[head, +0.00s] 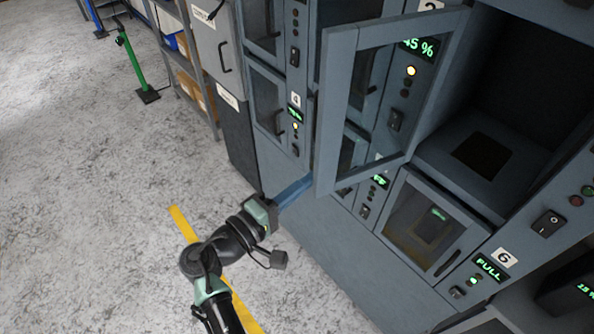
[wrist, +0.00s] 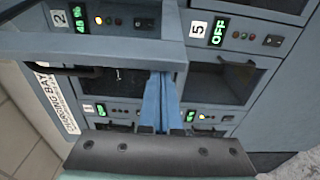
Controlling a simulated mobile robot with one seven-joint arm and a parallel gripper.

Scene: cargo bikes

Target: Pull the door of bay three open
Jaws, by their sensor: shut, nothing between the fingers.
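A glazed door with a blue-grey frame (head: 337,110) stands swung out from an open, dark bay (head: 500,95) at the upper right. That bay's number does not show, so I cannot confirm it is three. A door frame also crosses the upper left of the wrist view (wrist: 100,48). My gripper (head: 308,181) has its long blue fingers together and empty. Their tips are at the door's lower free corner in the head view, and they show in the wrist view (wrist: 161,76). I cannot tell whether they touch the door. The door's handle is not clearly visible.
A closed lower bay (head: 425,225) sits below the open one, beside label 6 (head: 505,257). Bay 4 (head: 267,105) is at the left of the cabinet. Speckled floor (head: 90,210) is free at the left; a green stand (head: 133,62) is farther back.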

